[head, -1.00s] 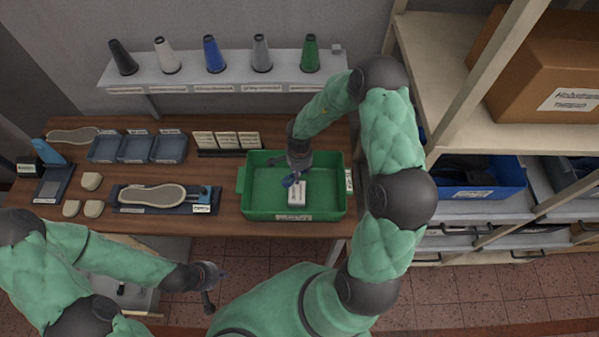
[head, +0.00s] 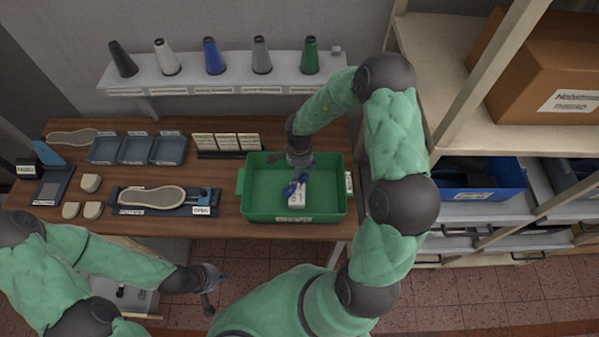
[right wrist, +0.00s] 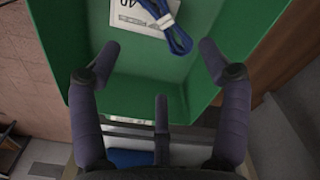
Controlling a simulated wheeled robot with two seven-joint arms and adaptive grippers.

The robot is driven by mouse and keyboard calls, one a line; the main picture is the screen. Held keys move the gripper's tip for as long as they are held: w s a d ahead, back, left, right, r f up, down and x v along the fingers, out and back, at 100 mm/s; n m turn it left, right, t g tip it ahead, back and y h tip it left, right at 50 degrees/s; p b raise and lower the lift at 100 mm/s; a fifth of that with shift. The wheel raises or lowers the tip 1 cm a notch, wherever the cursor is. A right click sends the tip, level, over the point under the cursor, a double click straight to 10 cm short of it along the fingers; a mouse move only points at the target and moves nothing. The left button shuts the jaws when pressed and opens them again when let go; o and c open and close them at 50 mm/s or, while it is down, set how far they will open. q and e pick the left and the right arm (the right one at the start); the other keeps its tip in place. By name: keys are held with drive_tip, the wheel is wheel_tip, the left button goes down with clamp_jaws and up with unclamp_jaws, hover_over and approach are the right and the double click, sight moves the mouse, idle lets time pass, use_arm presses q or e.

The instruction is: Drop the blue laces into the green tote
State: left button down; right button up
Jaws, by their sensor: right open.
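The green tote (head: 259,206) stands on the right part of the wooden bench. The blue laces (head: 290,190) lie inside it, on or against a white labelled packet (head: 299,197). In the right wrist view the blue laces (right wrist: 173,30) form a bundle partly over the white packet (right wrist: 135,14) on the floor of the green tote (right wrist: 190,75). My right gripper (head: 300,167) is above the tote; its spread fingers (right wrist: 158,62) are empty and apart from the laces. My left gripper (head: 215,287) hangs in front of the bench, far from the tote; its fingers are too small to judge.
Small blue-grey bins (head: 137,150) and a sole on a blue-grey fixture (head: 152,197) sit left of the tote. A shelf with thread cones (head: 213,57) runs behind. Shelving with a blue bin (head: 480,178) and a cardboard box (head: 545,75) stands at right.

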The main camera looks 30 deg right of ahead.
wheel_tip(320, 180, up, 10)
drive_tip(key=shift+f, duration=0.2)
idle(0.5)
